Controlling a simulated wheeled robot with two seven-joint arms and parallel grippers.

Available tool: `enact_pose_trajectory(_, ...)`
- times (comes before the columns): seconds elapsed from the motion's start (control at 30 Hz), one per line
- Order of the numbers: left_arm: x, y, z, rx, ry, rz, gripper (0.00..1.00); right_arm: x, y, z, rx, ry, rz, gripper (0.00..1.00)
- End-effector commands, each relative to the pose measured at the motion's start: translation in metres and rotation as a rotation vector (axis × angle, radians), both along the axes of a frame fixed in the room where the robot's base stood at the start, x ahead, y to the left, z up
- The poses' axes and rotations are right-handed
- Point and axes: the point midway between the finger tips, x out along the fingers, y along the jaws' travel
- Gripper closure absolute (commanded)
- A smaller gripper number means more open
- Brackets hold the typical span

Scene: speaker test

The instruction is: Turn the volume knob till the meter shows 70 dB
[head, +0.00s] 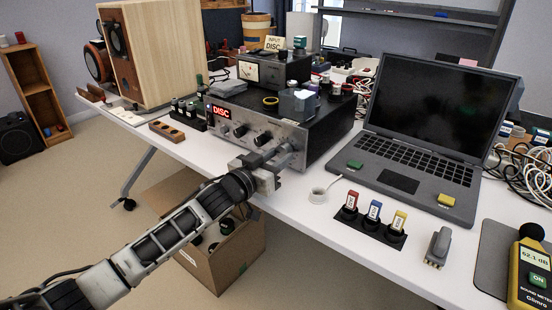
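The amplifier (330,112) has a black top, a silver front panel and a red "DISC" display. Several small dark knobs (240,131) show on the left and middle of the panel. My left gripper (286,149) is at the right part of this panel, its fingers pointed at it. It hides the panel there, so I cannot tell whether it touches or grips a knob, or whether it is open or shut. The yellow sound meter (518,290) lies at the right front; its small display appears to read about 62.1 dB. My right gripper is not in view.
An open laptop (410,175) stands right of the amplifier. A wooden speaker (150,50) stands left. A cardboard box (238,260) is below the table edge.

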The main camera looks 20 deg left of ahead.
Motion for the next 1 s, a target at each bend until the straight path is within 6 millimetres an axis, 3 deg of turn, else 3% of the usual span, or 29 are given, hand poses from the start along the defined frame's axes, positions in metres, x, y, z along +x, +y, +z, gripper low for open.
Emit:
enact_pose_trajectory(0.47,0.000,0.000,0.001,0.056,-0.019,0.000,0.89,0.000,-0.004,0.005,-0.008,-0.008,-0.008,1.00)
enact_pose_trajectory(0.8,0.000,0.001,0.001,0.289,-0.103,0.000,0.89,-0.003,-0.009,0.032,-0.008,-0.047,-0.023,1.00)
enact_pose_trajectory(1.0,0.000,0.002,0.001,0.467,-0.168,-0.001,0.89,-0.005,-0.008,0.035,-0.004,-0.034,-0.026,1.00)
